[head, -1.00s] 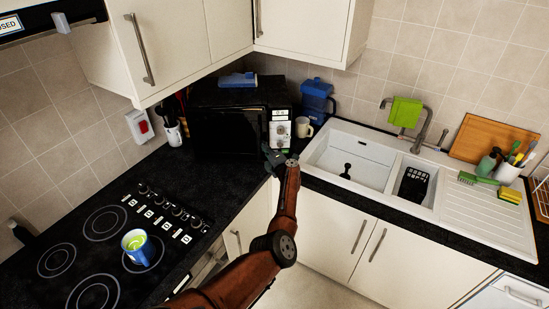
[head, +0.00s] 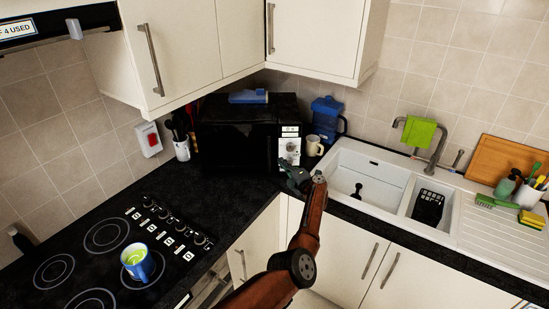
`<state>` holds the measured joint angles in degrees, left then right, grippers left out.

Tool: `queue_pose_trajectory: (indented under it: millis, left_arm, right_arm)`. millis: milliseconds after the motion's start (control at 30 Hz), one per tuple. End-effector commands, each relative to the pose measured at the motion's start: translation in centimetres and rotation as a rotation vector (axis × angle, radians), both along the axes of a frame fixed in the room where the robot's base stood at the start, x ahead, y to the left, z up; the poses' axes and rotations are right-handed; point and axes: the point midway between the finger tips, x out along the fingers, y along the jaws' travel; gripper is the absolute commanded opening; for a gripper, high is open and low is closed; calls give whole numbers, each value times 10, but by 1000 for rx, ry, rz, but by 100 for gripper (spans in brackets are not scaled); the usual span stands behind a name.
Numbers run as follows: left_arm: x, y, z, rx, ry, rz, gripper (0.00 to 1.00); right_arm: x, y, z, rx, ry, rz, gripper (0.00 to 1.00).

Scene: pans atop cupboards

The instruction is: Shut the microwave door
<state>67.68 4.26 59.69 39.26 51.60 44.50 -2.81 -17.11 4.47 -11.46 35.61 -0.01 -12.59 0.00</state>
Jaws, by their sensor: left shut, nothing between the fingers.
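The black microwave (head: 262,111) stands on the dark counter in the corner, under the wall cupboards. Its dark door (head: 235,152) faces me at the front, left of the white control panel (head: 290,146). The door lies close to the body; I cannot tell whether a small gap remains. My left gripper (head: 291,176) is shut and empty, in front of the microwave's lower right corner, just below the control panel. I cannot tell whether it touches the microwave. My right gripper is not in view.
A cream mug (head: 313,145) and a blue container (head: 326,115) stand right of the microwave. A utensil pot (head: 182,150) is at its left. The white sink (head: 365,160) lies to the right. A blue mug (head: 137,262) stands on the hob. The counter before the microwave is clear.

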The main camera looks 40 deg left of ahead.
Motion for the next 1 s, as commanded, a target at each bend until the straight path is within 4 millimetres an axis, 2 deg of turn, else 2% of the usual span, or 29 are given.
queue_pose_trajectory:
  millis: [100, 333, 867, 1000]
  left_arm:
    - [-3, -21, 0, -1, 2, 0, 0]
    - [-6, -38, -2, -1, 3, 5, 0]
    - [-7, -39, -4, -2, 3, 6, 0]
    - [-11, -26, -5, 39, 12, -10, 0]
  right_arm:
    - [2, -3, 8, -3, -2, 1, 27]
    - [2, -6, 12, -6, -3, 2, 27]
    - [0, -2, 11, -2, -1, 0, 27]
    - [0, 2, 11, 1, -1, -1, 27]
